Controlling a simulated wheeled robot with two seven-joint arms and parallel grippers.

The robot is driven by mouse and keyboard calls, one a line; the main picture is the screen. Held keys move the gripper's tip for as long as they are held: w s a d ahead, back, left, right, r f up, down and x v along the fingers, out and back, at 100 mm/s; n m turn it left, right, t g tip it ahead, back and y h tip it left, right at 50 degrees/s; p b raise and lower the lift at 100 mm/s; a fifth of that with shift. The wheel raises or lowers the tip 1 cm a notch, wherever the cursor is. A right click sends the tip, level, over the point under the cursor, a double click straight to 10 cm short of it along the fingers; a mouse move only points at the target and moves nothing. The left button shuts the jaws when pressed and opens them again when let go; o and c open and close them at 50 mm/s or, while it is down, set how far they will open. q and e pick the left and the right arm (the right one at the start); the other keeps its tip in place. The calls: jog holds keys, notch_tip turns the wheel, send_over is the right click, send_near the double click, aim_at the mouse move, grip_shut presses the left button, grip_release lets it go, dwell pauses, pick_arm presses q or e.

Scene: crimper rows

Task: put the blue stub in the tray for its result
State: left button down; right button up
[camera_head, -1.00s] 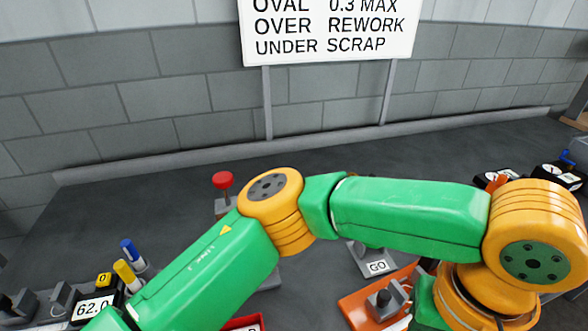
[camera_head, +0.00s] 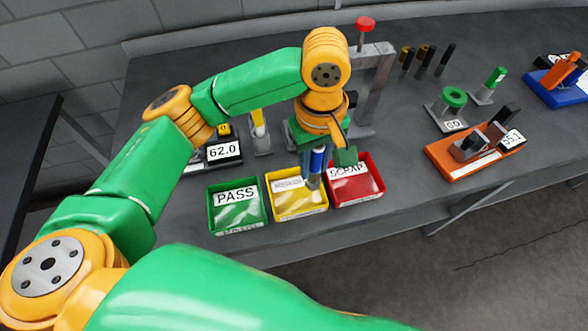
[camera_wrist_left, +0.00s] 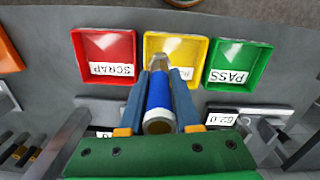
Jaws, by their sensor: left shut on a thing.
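My left gripper (camera_head: 322,158) is shut on the blue stub (camera_head: 317,166), a blue cylinder with metal ends, and holds it roughly upright. In the left wrist view the stub (camera_wrist_left: 159,92) sits between the two fingers, with its far end over the yellow tray (camera_wrist_left: 191,45). In the head view its lower end shows at the right part of the yellow tray (camera_head: 297,206), near the red tray (camera_head: 371,192). The green tray (camera_head: 238,217) reads PASS and the red one SCRAP. The yellow tray's label is partly hidden and too small to read. My right gripper is out of view.
A gauge reading 62.0 (camera_head: 223,151) and a yellow marker-like piece (camera_head: 257,124) stand behind the trays. An orange fixture (camera_head: 476,155), a GO gauge (camera_head: 453,100) and a blue fixture (camera_head: 556,88) lie to the right. The table's front edge is just before the trays.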

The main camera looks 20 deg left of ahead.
pick_arm(q)
jog(key=a+f, duration=0.1)
jog(key=f, duration=0.1)
jog(key=a+f, duration=0.1)
jog(key=f, duration=0.1)
jog(key=a+f+p, duration=0.1)
jog(key=f, duration=0.2)
jog(key=shift+w+a, duration=0.1)
jog(key=shift+a, duration=0.2)
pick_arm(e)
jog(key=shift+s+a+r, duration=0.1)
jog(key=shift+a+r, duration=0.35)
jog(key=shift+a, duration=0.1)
pick_arm(q)
jog(key=shift+f, duration=0.15)
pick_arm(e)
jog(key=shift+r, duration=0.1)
pick_arm(q)
jog(key=c, duration=0.6)
grip_release()
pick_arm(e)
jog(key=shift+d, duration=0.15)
